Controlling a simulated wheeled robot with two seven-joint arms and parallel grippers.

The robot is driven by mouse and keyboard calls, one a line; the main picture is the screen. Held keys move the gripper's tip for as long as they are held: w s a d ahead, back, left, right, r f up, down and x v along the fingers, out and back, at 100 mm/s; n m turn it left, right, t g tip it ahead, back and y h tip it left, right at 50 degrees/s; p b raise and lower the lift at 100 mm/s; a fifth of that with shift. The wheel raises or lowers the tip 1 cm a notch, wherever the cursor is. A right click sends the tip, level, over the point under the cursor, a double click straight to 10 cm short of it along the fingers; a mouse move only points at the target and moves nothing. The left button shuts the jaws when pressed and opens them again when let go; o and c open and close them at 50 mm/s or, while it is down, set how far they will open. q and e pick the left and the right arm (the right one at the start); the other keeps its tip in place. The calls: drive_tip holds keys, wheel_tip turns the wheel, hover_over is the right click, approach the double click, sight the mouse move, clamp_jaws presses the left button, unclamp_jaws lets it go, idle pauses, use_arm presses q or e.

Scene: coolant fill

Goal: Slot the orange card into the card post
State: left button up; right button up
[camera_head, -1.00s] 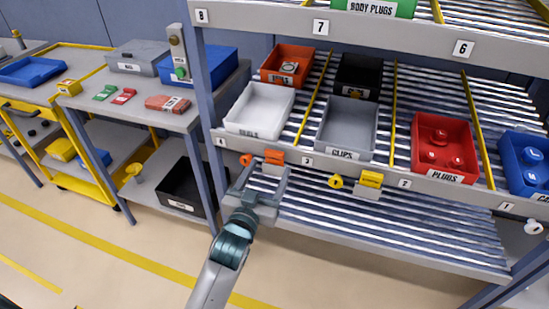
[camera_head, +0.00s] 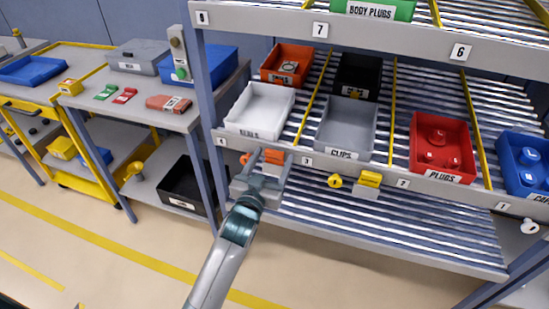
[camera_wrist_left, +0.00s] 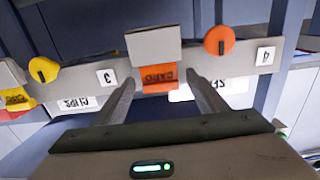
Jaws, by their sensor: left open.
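The orange card (camera_head: 274,155) sits at a pale holder block on the shelf's front rail; it also shows in the left wrist view (camera_wrist_left: 159,78), sticking out of the pale block (camera_wrist_left: 153,45). My left gripper (camera_head: 267,167) is open in front of the card. In the left wrist view its two fingers (camera_wrist_left: 161,84) stand one on each side of the card, with gaps visible. A grey upright post (camera_head: 178,52) with a green button stands on the side table; I take it to be the card post, but its slot is too small to make out. My right gripper is not in view.
A yellow card (camera_head: 370,178) and yellow round tag (camera_head: 335,181) are further right on the rail. A white bin (camera_head: 260,108) sits above. The side table also holds a blue bin and a red-brown block (camera_head: 168,104).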

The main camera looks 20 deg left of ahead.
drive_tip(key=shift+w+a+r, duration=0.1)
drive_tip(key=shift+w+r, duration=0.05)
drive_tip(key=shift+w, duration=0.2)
use_arm(q)
drive_tip(key=shift+c, duration=0.6)
drive_tip(key=c, duration=1)
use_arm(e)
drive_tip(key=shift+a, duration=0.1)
use_arm(q)
drive_tip(key=shift+r, duration=0.1)
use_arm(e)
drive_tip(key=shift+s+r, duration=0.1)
